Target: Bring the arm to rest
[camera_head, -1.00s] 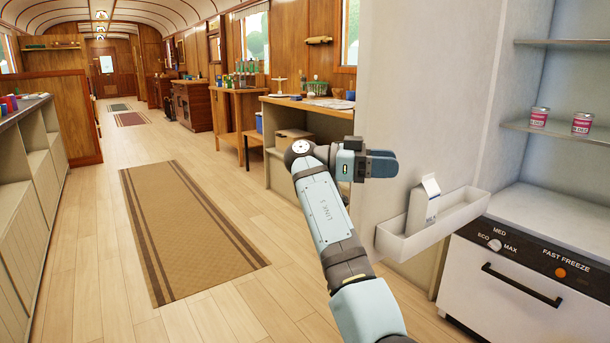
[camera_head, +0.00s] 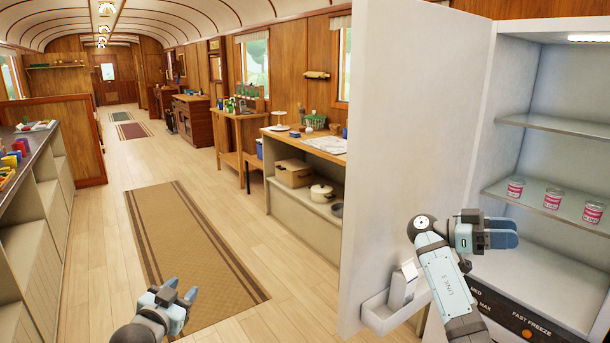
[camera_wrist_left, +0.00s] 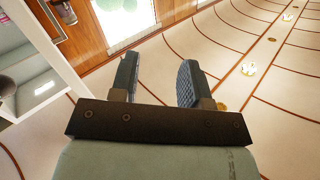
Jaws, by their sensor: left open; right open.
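My left gripper (camera_head: 186,297) is at the lower left in the head view, above the wooden floor, with its blue fingers pointing up. In the left wrist view its two fingers (camera_wrist_left: 158,82) are apart, with nothing between them and the curved ceiling behind. My right gripper (camera_head: 508,232) is in front of the open white fridge, its fingers pointing right. It is open and I see nothing held in it. The right arm rises from the lower right, beside the door tray.
The open fridge door (camera_head: 405,150) stands close to my right arm. Several cans, including one can (camera_head: 553,199), stand on a fridge shelf (camera_head: 500,190). A counter (camera_head: 48,150) runs along the left. The aisle with the brown rug (camera_head: 190,240) is clear.

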